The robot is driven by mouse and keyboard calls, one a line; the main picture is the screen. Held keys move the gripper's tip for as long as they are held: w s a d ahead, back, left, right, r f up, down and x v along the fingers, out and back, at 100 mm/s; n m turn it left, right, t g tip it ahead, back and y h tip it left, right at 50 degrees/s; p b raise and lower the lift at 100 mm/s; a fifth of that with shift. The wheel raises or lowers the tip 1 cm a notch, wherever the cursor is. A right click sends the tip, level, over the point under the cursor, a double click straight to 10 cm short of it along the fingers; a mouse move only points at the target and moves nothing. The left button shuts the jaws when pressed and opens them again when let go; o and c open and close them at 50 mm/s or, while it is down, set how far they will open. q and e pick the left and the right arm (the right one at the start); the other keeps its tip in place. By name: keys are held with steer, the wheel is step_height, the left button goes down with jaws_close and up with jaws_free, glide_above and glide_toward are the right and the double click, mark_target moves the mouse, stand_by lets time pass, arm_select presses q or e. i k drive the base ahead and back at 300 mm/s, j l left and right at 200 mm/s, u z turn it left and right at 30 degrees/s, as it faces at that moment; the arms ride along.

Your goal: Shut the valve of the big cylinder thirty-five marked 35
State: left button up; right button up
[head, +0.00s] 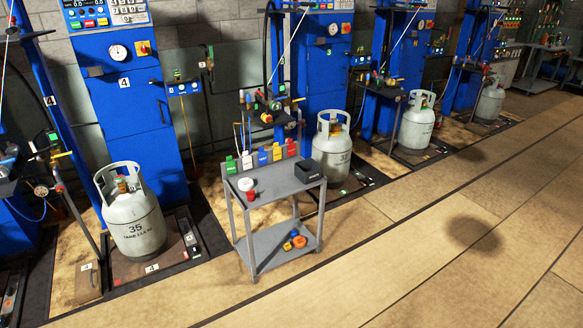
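The big cylinder marked 35 (136,226) is pale grey and stands upright on a dark scale platform (165,262) at the left. A collar with handle openings rings its top. Its brass-coloured valve (122,183) shows inside the collar with a small reddish part. I cannot tell from here whether the valve is open or shut. Neither of my grippers shows in the head view.
A grey two-shelf cart (283,190) stands right of the cylinder, with a black box (304,171) on top. Blue scale cabinet 4 (130,110) is behind. Other cylinders (332,155) stand farther right. Open tan floor (430,250) lies in front.

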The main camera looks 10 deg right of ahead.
mark_target(118, 179)
steer(key=i+l, duration=0.3)
steer(key=l, duration=0.2)
steer(key=i+l, duration=0.3)
steer(key=l, duration=0.2)
steer(key=i+l+u, duration=0.1)
steer(key=i+l, duration=0.15)
steer(key=l, duration=0.25)
steer(key=i+l, duration=0.3)
steer(key=l, duration=0.25)
steer(key=i+l, duration=0.25)
steer(key=l, duration=0.25)
steer(key=i+l+u, duration=0.1)
steer(key=i+l, duration=0.2)
steer(key=l, duration=0.25)
steer(key=i+l, duration=0.25)
steer(key=l, duration=0.3)
steer(key=i+l, duration=0.25)
steer(key=l, duration=0.3)
steer(key=u, duration=1.85)
steer(key=i+j+z, duration=0.1)
steer(key=i+j, duration=1.15)
steer(key=i, duration=0.15)
